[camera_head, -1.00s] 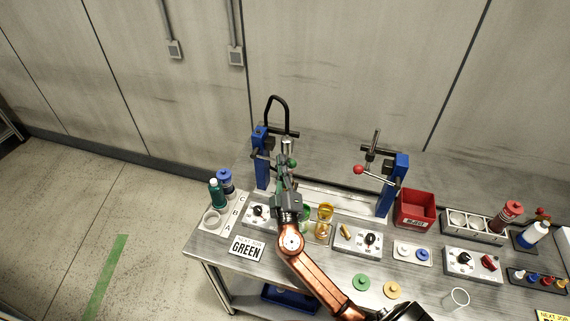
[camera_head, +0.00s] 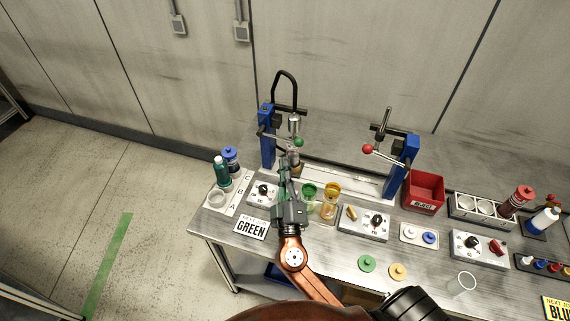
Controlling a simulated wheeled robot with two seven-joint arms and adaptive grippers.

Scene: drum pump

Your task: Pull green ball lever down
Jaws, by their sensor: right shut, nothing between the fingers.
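The green ball (camera_head: 298,142) is the knob of a lever on the blue pump stand (camera_head: 266,138) at the left of the workbench. The lever runs from the stand to the right and lies close to level. My right gripper (camera_head: 288,163) is shut and empty, just below and in front of the green ball, with a visible gap between them. Its arm comes up from the lower right. A silver nozzle (camera_head: 294,124) stands behind the lever. My left gripper is not in view.
A second blue stand (camera_head: 404,165) has a red ball lever (camera_head: 367,149). A red reject bin (camera_head: 424,192) is at the right.

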